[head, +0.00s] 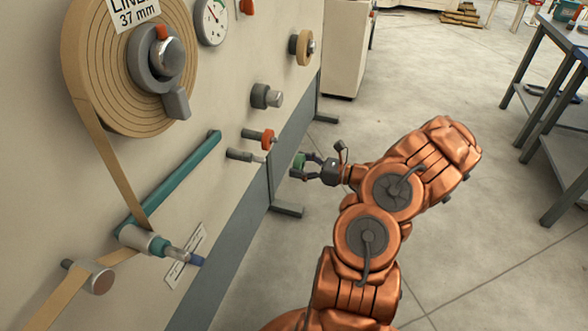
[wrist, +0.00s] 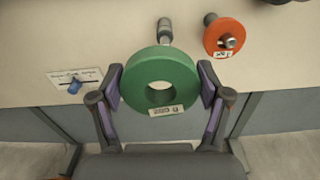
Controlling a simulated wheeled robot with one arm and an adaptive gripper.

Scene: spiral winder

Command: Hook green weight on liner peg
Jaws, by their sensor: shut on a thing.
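The green weight (wrist: 130,82) is a thick ring with an open centre and a white label at its lower edge. My gripper (wrist: 162,84) is shut on it, one purple-lined finger on each side. The liner roll (head: 88,60) is at upper left; I cannot tell which peg is the liner peg.
An orange weight (wrist: 226,38) sits on a neighbouring peg. A teal arm (head: 172,178) with a roller and metal stub slants across the panel. A blue knob (wrist: 75,87) is on a scale. A workbench (head: 555,100) stands right, with open floor between.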

